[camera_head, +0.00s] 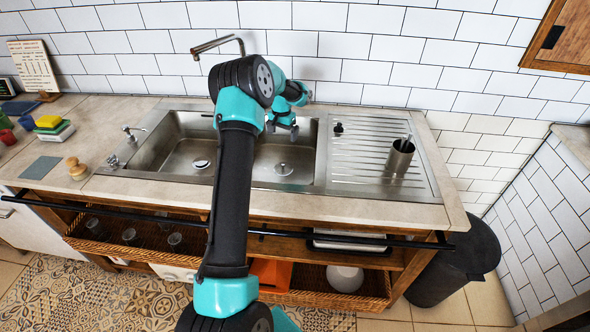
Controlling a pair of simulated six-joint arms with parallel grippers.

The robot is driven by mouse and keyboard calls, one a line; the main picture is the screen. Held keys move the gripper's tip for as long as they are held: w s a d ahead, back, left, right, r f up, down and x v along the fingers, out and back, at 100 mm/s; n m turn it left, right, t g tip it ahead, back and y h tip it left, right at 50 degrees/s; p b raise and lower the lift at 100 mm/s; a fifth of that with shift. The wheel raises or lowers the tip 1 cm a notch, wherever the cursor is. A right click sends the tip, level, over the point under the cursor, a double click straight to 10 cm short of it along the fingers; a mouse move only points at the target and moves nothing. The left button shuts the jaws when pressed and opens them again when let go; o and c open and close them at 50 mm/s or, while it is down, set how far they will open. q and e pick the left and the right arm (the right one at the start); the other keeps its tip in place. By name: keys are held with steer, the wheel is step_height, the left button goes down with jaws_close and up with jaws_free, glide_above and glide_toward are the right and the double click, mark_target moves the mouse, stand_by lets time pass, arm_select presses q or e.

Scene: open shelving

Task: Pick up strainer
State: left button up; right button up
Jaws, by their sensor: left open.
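The steel sink (168,150) is set in the counter. On the floor of its right part lies a small round metal piece (284,169) with a raised middle, which looks like a strainer. A similar round metal piece (201,164) lies in the left part; I cannot tell whether it is a strainer or a drain. My left gripper (283,132) is open over the right back part of the sink, above and apart from the right metal piece. Its fingertips are small and partly hidden by its own body. My left arm covers the middle of the sink. My right gripper is not in view.
A steel cup (399,158) with something in it stands on the ribbed drainboard (362,178), with a small dark object (338,129) near its back left. The tap (218,44) rises behind the sink, near my arm. Sponges (49,122) and a brush (77,168) sit at left.

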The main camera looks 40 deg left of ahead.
arm_select(q)
steer(key=shift+s, duration=0.1)
glide_toward(284, 164)
steer(key=f, duration=0.5)
steer(key=shift+a+f, duration=0.1)
steer(key=shift+a, duration=0.1)
steer(key=shift+s+f, duration=0.1)
steer(key=shift+f, duration=2.5)
steer(key=shift+d, duration=0.1)
steer(key=c, duration=0.8)
steer(key=shift+r, duration=0.15)
